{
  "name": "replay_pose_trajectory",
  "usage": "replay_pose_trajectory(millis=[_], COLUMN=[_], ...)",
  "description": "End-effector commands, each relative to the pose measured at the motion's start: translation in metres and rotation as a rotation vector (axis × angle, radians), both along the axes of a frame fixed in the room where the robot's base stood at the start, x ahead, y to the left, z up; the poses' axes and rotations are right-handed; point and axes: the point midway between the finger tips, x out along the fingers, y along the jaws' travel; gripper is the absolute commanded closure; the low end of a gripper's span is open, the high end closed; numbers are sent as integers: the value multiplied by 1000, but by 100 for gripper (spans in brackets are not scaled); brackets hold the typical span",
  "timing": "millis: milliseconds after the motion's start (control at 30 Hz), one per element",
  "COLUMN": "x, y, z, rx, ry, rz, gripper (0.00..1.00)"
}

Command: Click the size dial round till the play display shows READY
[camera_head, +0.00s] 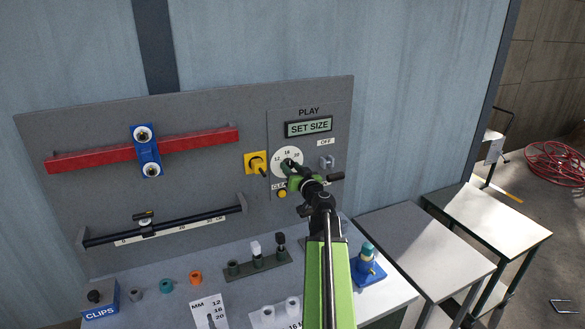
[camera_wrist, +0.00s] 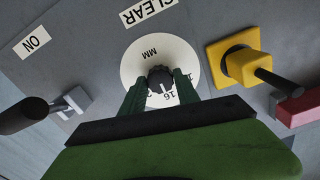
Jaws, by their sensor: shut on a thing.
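The play display (camera_head: 309,127) reads SET SIZE in the head view. Below it on the grey panel is the size dial, a white disc (camera_head: 281,154) marked 12, 16 and 20. In the wrist view, which is upside down, the dial disc (camera_wrist: 133,61) carries a black knob (camera_wrist: 160,77) at its middle. The knob's white line points about at the 16. My gripper (camera_wrist: 161,92) has a green finger on each side of the knob and is shut on it. In the head view my gripper (camera_head: 291,170) hides the knob.
A yellow switch (camera_head: 256,163) sits left of the dial, and a grey lever switch (camera_head: 327,161) marked OFF sits right. A yellow button (camera_head: 282,194) is below, by CLEAR. The bench (camera_head: 385,300) below holds a blue punch (camera_head: 368,268) and small parts.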

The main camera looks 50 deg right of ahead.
Motion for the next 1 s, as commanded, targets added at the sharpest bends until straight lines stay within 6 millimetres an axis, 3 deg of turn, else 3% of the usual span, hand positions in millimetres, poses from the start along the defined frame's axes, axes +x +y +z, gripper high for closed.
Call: replay_pose_trajectory(millis=[33,467,1000], x=[5,0,1], y=[-12,1,2], z=[0,-1,0], rx=[-1,112,563], ry=[1,-44,-230], rz=[2,-3,-1], gripper=[100,100,100])
